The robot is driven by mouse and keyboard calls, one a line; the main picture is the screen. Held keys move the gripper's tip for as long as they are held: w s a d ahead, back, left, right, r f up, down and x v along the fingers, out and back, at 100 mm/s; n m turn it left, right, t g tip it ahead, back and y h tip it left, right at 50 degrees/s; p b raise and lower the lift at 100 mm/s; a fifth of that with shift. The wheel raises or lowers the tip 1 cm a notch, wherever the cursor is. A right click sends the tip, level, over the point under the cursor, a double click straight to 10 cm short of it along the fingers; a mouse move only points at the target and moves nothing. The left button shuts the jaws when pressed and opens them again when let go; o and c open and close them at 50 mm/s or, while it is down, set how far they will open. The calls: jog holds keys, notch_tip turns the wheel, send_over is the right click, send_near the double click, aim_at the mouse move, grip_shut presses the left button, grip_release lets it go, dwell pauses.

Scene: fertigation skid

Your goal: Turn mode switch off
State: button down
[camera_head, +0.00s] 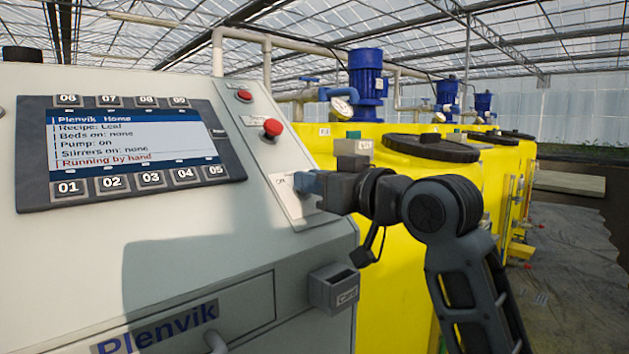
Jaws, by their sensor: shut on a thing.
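The mode switch's pale plate (287,203) is on the sloping right side panel of the grey control cabinet, below the red buttons. My gripper (304,183) reaches it from the right and is shut at the plate. The switch's knob is hidden by the fingers, so I cannot tell which way it points. The screen (130,145) on the cabinet front reads "Pump: on", "Stirrers on: none" and, in red, "Running by hand".
A red mushroom button (272,128) and a smaller red button (244,96) sit above the switch. A small grey holder (333,289) juts from the cabinet below. Yellow tanks (400,270) with blue motors (366,82) stand behind my arm. Floor on the right is clear.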

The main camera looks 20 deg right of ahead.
jog(key=shift+n, duration=0.3)
jog(key=shift+d+f+n+g+y+b, duration=0.15)
jog(key=shift+n+g+y+b, duration=0.25)
jog(key=shift+n+y+b, duration=0.7)
jog(key=n+g+y+b, duration=0.1)
jog(key=n+y+b, duration=0.1)
jog(key=n, duration=0.1)
jog(key=shift+g+b, duration=0.3)
jog(key=shift+g, duration=0.1)
jog(key=shift+w+n+g+y+b, duration=0.1)
jog(key=shift+n+g+y+b, duration=0.75)
jog(key=shift+n, duration=0.7)
jog(key=shift+w+n+g+y+b, duration=0.1)
jog(key=shift+n+g+y+b, duration=0.4)
jog(key=shift+n+g, duration=0.85)
jog(key=shift+d+n, duration=0.1)
jog(key=shift+n, duration=0.3)
jog(key=c, duration=1.2)
grip_release()
jog(key=shift+r, duration=0.2)
